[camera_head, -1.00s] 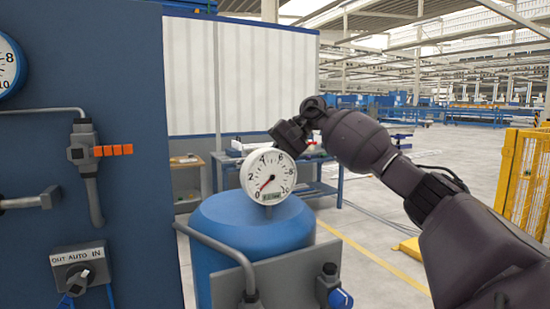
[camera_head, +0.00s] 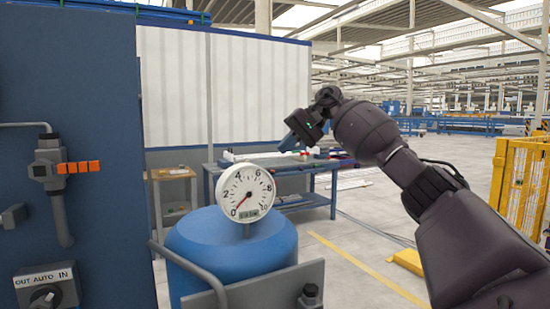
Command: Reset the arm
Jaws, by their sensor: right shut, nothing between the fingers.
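My right arm comes in from the lower right. Its gripper (camera_head: 294,137) is raised above and to the right of the round white gauge, apart from it. The gripper is shut and empty. My left gripper is not in view. The gauge (camera_head: 247,193) stands on top of a blue tank (camera_head: 222,245), its red needle pointing near 0.
A blue cabinet (camera_head: 80,120) at the left carries a valve with an orange handle (camera_head: 78,167) and a rotary switch (camera_head: 46,293). A grey pipe and plate (camera_head: 262,287) stand before the tank. A workbench (camera_head: 320,203) is behind. A yellow fence (camera_head: 518,188) stands at right.

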